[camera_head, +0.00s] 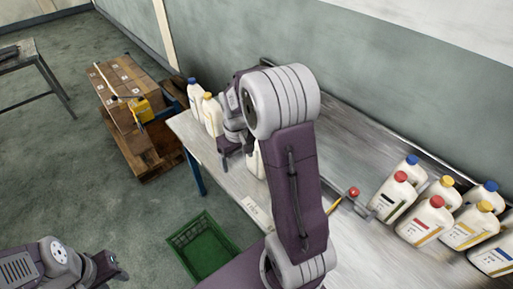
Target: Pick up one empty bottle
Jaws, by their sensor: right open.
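White bottles stand at the far left end of the metal table (230,180): a blue-capped bottle (195,96) and a yellow-capped bottle (211,117). Part of another white bottle (256,164) shows beside my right arm; its top is hidden. My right gripper (232,152) is open, just right of the yellow-capped bottle and close to the partly hidden one. The arm covers much of the space around it, so I cannot tell whether it touches either bottle. My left gripper (108,270) is low at the bottom left, away from the table; its jaws are unclear.
Several labelled bottles with red, blue and yellow caps, including a red-capped one (426,222), crowd the table's right side. A small red-topped item (353,192) lies before them. A green crate (203,250) is on the floor. Cardboard boxes (127,85) sit on a pallet behind.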

